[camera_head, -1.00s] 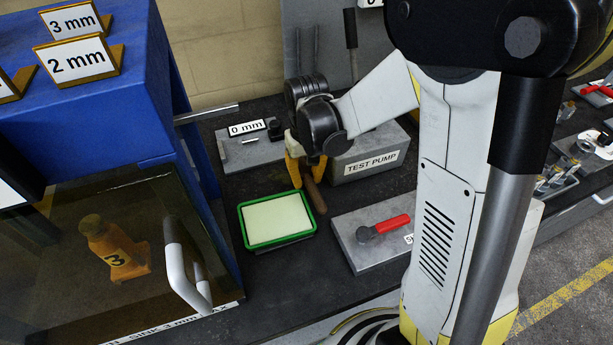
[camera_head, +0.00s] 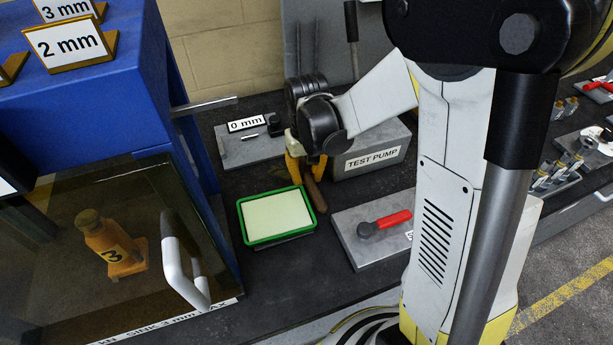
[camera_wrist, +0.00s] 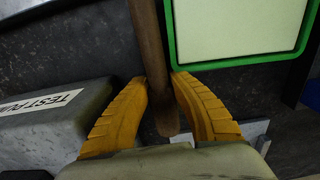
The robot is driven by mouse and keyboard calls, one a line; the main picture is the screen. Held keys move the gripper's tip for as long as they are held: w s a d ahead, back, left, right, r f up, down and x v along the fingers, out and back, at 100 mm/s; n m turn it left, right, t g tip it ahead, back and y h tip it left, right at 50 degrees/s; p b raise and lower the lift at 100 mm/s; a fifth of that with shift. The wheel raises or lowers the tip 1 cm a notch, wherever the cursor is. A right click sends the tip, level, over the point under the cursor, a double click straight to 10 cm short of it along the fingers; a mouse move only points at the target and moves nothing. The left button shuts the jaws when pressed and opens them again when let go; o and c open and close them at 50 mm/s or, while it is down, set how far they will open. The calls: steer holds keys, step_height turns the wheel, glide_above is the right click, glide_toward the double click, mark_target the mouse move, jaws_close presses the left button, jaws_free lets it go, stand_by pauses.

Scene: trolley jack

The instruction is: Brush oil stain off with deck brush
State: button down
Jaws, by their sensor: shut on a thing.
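My gripper (camera_head: 304,180) has yellow fingers and is low over the dark bench, beside a green-rimmed pale tray or pad (camera_head: 278,217). It is shut on a brown wooden handle (camera_head: 314,194), which seems to be the deck brush's. In the wrist view the handle (camera_wrist: 152,50) passes between the yellow fingers (camera_wrist: 160,85) and runs out of the top of the picture. The brush head is not visible in either view. No oil stain can be clearly made out on the dark surface.
A grey TEST PUMP block (camera_head: 375,150) stands just right of my gripper. A grey plate with a red-handled tool (camera_head: 385,223) lies at front right. A blue cabinet (camera_head: 130,110) with a glass-fronted bay and white handle (camera_head: 180,265) stands left. Bare bench (camera_head: 300,275) lies in front.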

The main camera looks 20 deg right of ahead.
mark_target(279, 188)
steer(key=shift+f+b, duration=0.4)
steer(key=shift+f, duration=0.1)
steer(key=shift+d, duration=0.1)
steer(key=shift+d, duration=0.5)
steer(key=shift+a+f, duration=0.1)
steer(key=shift+a, duration=2.3)
steer(key=c, duration=1.3)
jaws_free()
steer(key=shift+s+a+r, duration=0.1)
steer(key=shift+a+r, duration=0.1)
steer(key=shift+a, duration=0.9)
steer(key=o, duration=0.5)
steer(key=shift+a+r, duration=0.1)
steer(key=shift+a, duration=0.85)
steer(key=shift+c, duration=0.2)
steer(key=shift+d, duration=0.15)
